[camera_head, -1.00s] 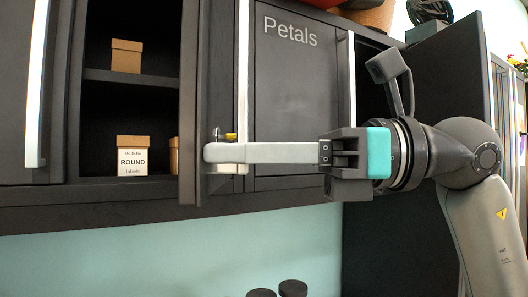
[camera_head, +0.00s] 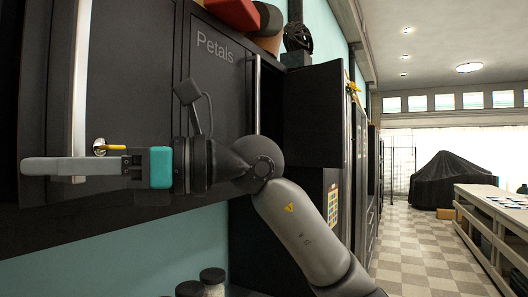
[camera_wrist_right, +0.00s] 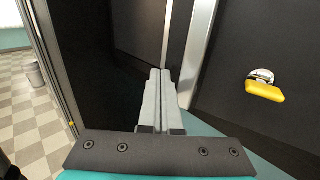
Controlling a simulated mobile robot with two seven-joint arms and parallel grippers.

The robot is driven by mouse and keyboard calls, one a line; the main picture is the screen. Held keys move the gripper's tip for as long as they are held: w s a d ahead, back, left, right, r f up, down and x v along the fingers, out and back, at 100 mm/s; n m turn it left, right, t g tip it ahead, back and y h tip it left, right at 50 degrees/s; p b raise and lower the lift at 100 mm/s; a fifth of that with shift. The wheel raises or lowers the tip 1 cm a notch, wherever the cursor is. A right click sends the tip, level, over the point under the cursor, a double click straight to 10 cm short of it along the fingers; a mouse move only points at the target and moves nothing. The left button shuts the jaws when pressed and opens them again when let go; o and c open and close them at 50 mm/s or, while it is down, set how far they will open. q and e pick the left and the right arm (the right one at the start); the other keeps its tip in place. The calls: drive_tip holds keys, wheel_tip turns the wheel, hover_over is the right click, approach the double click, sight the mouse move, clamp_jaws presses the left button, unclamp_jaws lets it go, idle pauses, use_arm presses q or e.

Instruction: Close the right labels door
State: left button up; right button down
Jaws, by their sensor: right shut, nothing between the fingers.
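The right labels door (camera_head: 48,80) is a dark panel at the left of the head view, with a long pale vertical handle (camera_head: 80,80). How far it stands ajar cannot be told here. A key with a yellow tag (camera_head: 115,147) shows just right of the handle. The yellow tag also shows at the right in the wrist view (camera_wrist_right: 265,91). My right gripper (camera_head: 28,166) is shut and empty, its fingers pointing left across the handle's lower end. In the wrist view, the closed fingers (camera_wrist_right: 160,75) lie close to the handle (camera_wrist_right: 197,55); contact cannot be told. My left gripper is not in view.
The Petals door (camera_head: 215,95) is shut, to the right, with its own handle (camera_head: 256,95). Dark-lidded jars (camera_head: 212,280) sit below. Checkered floor (camera_head: 410,250) is open at the right, beside a long workbench (camera_head: 495,205).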

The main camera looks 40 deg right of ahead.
drive_tip(key=shift+w+a+p, duration=0.25)
drive_tip(key=shift+w+a, duration=0.2)
drive_tip(key=shift+w, duration=0.25)
drive_tip(key=shift+w+a+p, duration=0.3)
drive_tip(key=shift+w+a, duration=0.15)
drive_tip(key=shift+w, duration=0.3)
drive_tip(key=shift+w+a+p, duration=0.25)
drive_tip(key=shift+w+a, duration=0.2)
drive_tip(key=shift+w, duration=0.25)
drive_tip(key=shift+d+f, duration=0.1)
drive_tip(key=shift+d, duration=0.05)
